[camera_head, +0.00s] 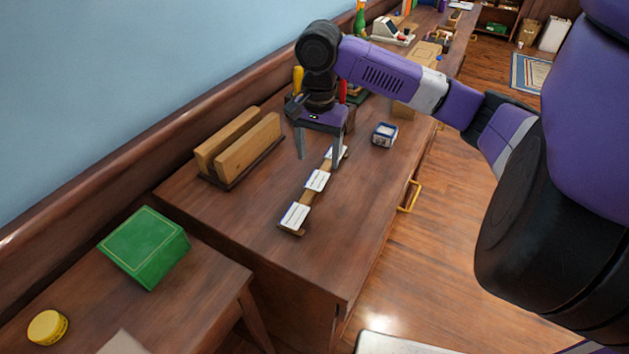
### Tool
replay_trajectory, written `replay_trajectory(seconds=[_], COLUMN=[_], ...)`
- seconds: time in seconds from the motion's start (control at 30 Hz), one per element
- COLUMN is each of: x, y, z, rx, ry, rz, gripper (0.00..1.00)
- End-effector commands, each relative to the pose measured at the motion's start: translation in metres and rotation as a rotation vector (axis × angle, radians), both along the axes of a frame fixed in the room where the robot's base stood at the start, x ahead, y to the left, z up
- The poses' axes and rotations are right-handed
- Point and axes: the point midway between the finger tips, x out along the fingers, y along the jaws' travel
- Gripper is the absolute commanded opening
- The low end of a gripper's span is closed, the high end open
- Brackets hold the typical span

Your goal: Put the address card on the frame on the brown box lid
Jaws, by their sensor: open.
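Several white cards lie in a row on a narrow wooden strip: a near card (295,215), a middle card (318,180) and a far one (343,152) partly behind a finger. I cannot tell which is the address card. My gripper (319,154) points down above the far part of the strip, fingers apart, with nothing seen between them. A light brown box (403,111) stands farther back on the desk, partly hidden by my arm; I cannot tell whether its top is the named lid. No frame is clearly made out.
A wooden holder with two upright boards (238,146) stands left of the cards. A small blue and white box (384,134) is on the right. A green box (145,246) and a yellow round tin (47,327) sit on the nearer table. The desk's near right part is clear.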

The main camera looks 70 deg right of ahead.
Motion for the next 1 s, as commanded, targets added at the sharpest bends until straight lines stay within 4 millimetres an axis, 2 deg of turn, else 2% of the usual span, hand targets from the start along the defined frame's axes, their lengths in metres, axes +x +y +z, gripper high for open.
replay_trajectory(seconds=[0.3, 0.4, 1.0], x=[0.0, 0.0, 0.0], y=[0.004, 0.004, 0.004], z=[-0.042, -0.049, -0.053], rx=[0.0, -0.001, 0.0], ry=[0.001, -0.001, -0.003], rz=[-0.002, -0.002, -0.002], gripper=[0.66, 0.66, 0.66])
